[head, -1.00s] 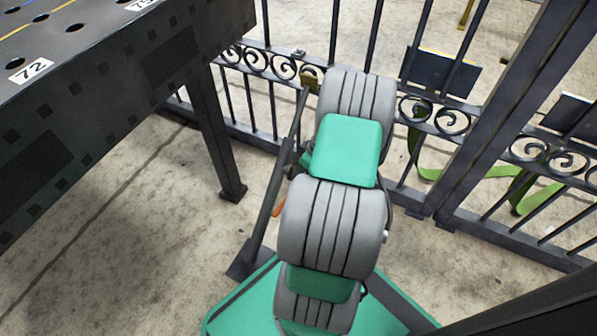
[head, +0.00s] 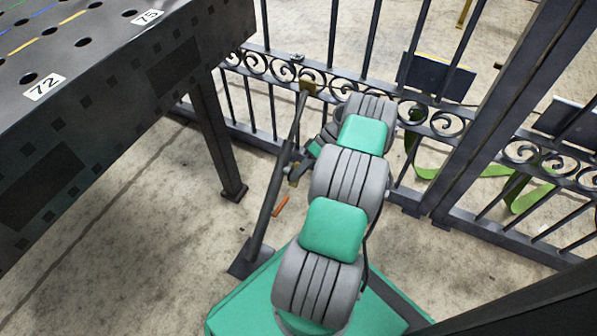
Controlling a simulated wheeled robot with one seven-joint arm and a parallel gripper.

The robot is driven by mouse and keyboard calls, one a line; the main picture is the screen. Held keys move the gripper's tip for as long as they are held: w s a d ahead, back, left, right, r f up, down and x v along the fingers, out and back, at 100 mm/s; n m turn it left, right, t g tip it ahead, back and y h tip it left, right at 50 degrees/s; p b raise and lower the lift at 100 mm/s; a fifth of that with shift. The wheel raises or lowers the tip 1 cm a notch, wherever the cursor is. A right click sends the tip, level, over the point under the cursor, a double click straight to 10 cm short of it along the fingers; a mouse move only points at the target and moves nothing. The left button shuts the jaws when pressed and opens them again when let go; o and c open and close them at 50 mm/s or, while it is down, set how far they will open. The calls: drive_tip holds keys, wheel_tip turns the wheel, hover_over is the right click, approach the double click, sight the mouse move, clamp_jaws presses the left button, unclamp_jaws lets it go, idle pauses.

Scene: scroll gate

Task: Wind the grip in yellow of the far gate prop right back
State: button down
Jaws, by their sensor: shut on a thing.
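The gate prop (head: 270,205) is a dark slanted bar. It runs from a brass-coloured bracket (head: 308,87) on the gate down to a flat foot (head: 242,268) on the floor. A small yellow grip (head: 293,182) shows at the prop's right side, about midway down, partly hidden by my gripper. My gripper (head: 296,173) reaches it from the upper right and is shut on it; the fingertips are small and hard to make out. An orange handle-like piece (head: 281,205) shows just below, apart from my gripper.
The dark iron gate (head: 262,68) with scrollwork stands behind the prop. A dark perforated table (head: 120,95) with number labels fills the upper left, its leg (head: 216,145) left of the prop. A green strap (head: 490,171) lies behind the gate at right. Concrete floor lies open at lower left.

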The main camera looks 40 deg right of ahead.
drive_tip(key=shift+y, duration=0.4)
idle(0.5)
drive_tip(key=c, duration=1.3)
unclamp_jaws()
drive_tip(key=shift+r, duration=0.3)
wheel_tip(320, 180, up, 3)
drive_tip(key=shift+r+p, duration=0.15)
drive_tip(key=shift+p, duration=0.95)
drive_tip(key=o, duration=0.6)
drive_tip(key=r, duration=0.1)
drive_tip(key=s+a+r+p, duration=0.1)
drive_tip(key=s+r, duration=0.1)
drive_tip(key=shift+a+p, duration=0.25)
drive_tip(key=shift+p, duration=0.05)
drive_tip(key=s+r, duration=0.1)
drive_tip(key=s+a+r+p, duration=0.1)
drive_tip(key=shift+s+a+r, duration=0.1)
drive_tip(key=shift+a+r, duration=0.1)
drive_tip(key=shift+r, duration=0.2)
drive_tip(key=c, duration=0.6)
drive_tip(key=s+a+r+p, duration=0.1)
drive_tip(key=s, duration=0.1)
drive_tip(key=s+a+r, duration=0.1)
drive_tip(key=s+a, duration=0.1)
drive_tip(key=s, duration=0.1)
drive_tip(key=s+a+r+p, duration=0.1)
drive_tip(key=s+a, duration=0.1)
drive_tip(key=shift+s+a+r+p, duration=0.1)
drive_tip(key=shift+s+r+p, duration=0.05)
drive_tip(key=shift+p, duration=0.15)
